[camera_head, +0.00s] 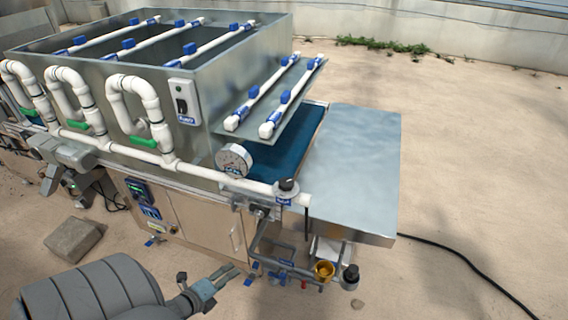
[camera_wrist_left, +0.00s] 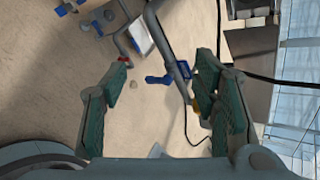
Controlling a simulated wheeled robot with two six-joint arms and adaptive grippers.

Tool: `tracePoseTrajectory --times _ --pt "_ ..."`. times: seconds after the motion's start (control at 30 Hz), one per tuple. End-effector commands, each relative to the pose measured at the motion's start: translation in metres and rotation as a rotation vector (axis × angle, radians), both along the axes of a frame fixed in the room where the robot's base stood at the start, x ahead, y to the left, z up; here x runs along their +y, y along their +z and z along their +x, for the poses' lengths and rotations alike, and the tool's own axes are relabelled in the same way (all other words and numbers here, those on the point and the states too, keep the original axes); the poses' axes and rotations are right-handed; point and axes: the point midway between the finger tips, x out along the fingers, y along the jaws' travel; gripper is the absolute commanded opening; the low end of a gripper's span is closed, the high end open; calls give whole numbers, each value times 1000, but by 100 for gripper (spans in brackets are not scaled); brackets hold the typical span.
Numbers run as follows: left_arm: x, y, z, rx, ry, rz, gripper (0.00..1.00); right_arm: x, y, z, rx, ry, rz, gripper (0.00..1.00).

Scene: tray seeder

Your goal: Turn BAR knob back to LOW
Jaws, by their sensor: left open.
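A black round knob (camera_head: 287,185) with a small blue label under it stands on the white pipe near the machine's front right corner. Its label and pointer are too small to read, so I cannot tell whether it is the BAR knob or where it is set. A second black knob (camera_head: 350,275) sits lower right, beside a brass-coloured cup (camera_head: 324,270). My left gripper (camera_head: 232,270) is open and empty, low in front of the machine and left of both knobs. Its two teal-padded fingers (camera_wrist_left: 163,72) are spread apart in the left wrist view. My right gripper is out of view.
A round gauge (camera_head: 235,160) and white pipes (camera_head: 160,115) with green handles line the machine's front. Grey piping (camera_head: 275,262) with blue fittings hangs at the lower right. A metal table (camera_head: 355,170) extends right. A stone block (camera_head: 74,240) lies on the sandy ground.

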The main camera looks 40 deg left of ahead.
Motion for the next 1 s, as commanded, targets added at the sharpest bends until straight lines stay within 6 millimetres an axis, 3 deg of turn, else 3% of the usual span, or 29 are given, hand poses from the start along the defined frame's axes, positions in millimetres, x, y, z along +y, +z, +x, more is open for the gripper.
tracePoseTrajectory --times 0.03,0.1,0.2,0.3,0.47,0.8,1.0 --pt "7 76 25 -100 -188 225 54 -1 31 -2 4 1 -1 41" --pt "3 156 54 -259 -423 574 54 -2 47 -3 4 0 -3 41" --pt "-14 238 75 -440 -610 956 54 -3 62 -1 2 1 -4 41" --pt "-27 276 83 -541 -677 1161 54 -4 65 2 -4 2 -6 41" --pt "-35 279 103 -571 -689 1219 54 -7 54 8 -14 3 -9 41" --pt "-57 271 198 -570 -685 1219 54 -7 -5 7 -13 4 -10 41" --pt "-60 267 214 -563 -705 1214 54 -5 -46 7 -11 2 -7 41"
